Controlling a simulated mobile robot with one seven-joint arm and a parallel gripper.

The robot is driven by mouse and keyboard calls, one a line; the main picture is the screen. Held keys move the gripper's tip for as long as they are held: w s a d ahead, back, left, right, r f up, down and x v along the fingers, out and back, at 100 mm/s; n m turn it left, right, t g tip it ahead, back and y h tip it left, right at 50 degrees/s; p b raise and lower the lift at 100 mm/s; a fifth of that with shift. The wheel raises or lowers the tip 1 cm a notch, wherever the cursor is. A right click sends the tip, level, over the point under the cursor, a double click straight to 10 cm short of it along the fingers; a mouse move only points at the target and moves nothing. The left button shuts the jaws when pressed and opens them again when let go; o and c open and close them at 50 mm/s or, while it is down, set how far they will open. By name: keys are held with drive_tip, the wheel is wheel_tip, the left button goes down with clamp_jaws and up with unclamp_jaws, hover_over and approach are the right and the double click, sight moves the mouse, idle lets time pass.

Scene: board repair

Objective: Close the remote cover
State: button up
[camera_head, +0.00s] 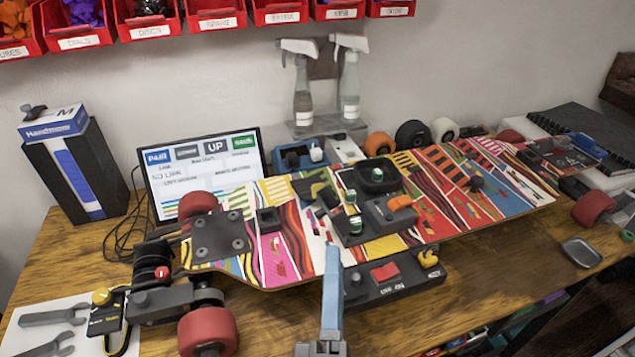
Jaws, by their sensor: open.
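What looks like my gripper (331,262) reaches up from the bottom centre as a light-blue finger on a grey base. Its tip is in front of the colourful skateboard (270,255), beside a dark box (388,278) with a red part and white lettering. Only one finger shows clearly, and nothing shows held. A grey unit (382,218) with an orange part (400,202) sits on the board. I cannot tell for sure which of these units is the remote, or how its cover stands.
Red wheels (207,333) and a truck stick out at the board's left end. Wrenches (50,318) lie at the lower left. A screen (205,170), a tall box (75,170) and spray bottles (303,95) stand behind. A small metal dish (581,253) lies right on open wood.

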drive_tip(key=s+a+f+n+g+y+p, duration=0.1)
drive_tip(key=s+a+f+n+p, duration=0.1)
drive_tip(key=s+f+n, duration=0.15)
drive_tip(key=w, duration=0.4)
drive_tip(key=w+r+p, duration=0.1)
drive_tip(key=w, duration=0.3)
drive_tip(key=w+r, duration=0.1)
drive_tip(key=w, duration=0.4)
drive_tip(key=shift+p, duration=0.4)
clamp_jaws()
